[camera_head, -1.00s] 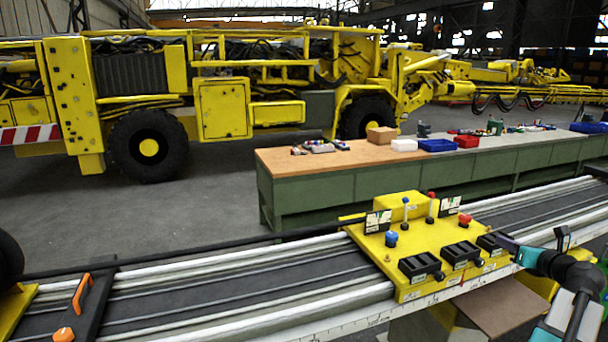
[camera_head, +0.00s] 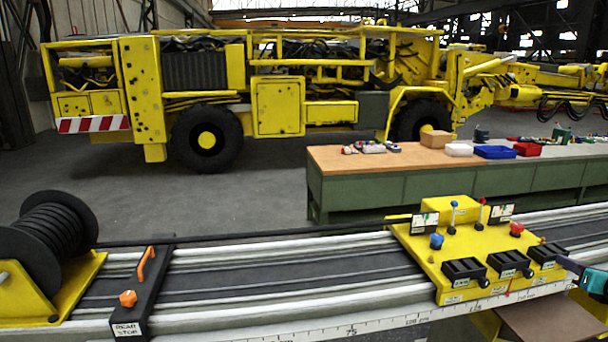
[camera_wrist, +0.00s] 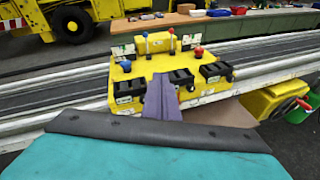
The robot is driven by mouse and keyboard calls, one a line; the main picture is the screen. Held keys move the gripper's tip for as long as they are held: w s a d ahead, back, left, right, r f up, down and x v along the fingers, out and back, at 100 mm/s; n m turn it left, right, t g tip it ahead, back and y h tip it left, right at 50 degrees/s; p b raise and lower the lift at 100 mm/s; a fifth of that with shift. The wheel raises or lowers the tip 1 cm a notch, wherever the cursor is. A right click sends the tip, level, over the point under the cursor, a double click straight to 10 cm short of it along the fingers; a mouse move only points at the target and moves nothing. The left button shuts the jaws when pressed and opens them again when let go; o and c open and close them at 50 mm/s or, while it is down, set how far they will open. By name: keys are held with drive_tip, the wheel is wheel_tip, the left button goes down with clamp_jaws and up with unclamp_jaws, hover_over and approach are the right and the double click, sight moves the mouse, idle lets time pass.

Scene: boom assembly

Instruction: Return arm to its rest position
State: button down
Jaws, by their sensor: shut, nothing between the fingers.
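My gripper (camera_wrist: 161,99) is shut and empty in the wrist view, its purple-grey fingers together in front of the yellow control block. In the head view, part of my arm's end (camera_head: 566,263) shows at the right edge, near the block's right side. The yellow control block (camera_head: 450,258) sits on the long boom rail (camera_head: 290,268). It carries black boxes along its front, a blue knob (camera_head: 437,241), a red knob (camera_head: 516,229) and upright levers. The block also shows in the wrist view (camera_wrist: 128,68). I cannot tell any contact between the fingers and the block.
A black cable reel (camera_head: 57,235) and a rear stop bar (camera_head: 146,290) with orange handles sit at the rail's left. A green workbench (camera_head: 420,184) with bins stands behind. A yellow machine (camera_head: 280,90) stands further back. The wrist view shows a green bucket (camera_wrist: 298,108).

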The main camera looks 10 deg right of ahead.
drive_tip(key=w+a+f+n+g+y+b, duration=0.1)
drive_tip(key=w+a+f+n+y+b, duration=0.35)
drive_tip(key=w+a+f, duration=1.45)
drive_tip(key=a+f+n+g+y, duration=0.2)
drive_tip(key=a+f+g+y, duration=0.1)
drive_tip(key=a+f, duration=1)
drive_tip(key=a+f+n+g+y, duration=0.25)
drive_tip(key=a+f, duration=0.75)
drive_tip(key=a, duration=0.6)
drive_tip(key=s+a+f+n+g, duration=0.8)
drive_tip(key=s+a+f+n, duration=0.3)
drive_tip(key=s+a+f, duration=0.85)
drive_tip(key=s+a+f+n+g+h+b, duration=0.1)
drive_tip(key=s+f+n+g+h, duration=0.2)
drive_tip(key=s, duration=0.4)
drive_tip(key=s+f+n+g, duration=0.1)
drive_tip(key=s+f+n, duration=0.2)
drive_tip(key=s+n, duration=0.35)
drive_tip(key=s+d+n+g+h, duration=0.1)
drive_tip(key=s+d+n+h, duration=0.2)
drive_tip(key=n, duration=0.9)
drive_tip(key=s+d, duration=0.3)
drive_tip(key=shift+g, duration=0.35)
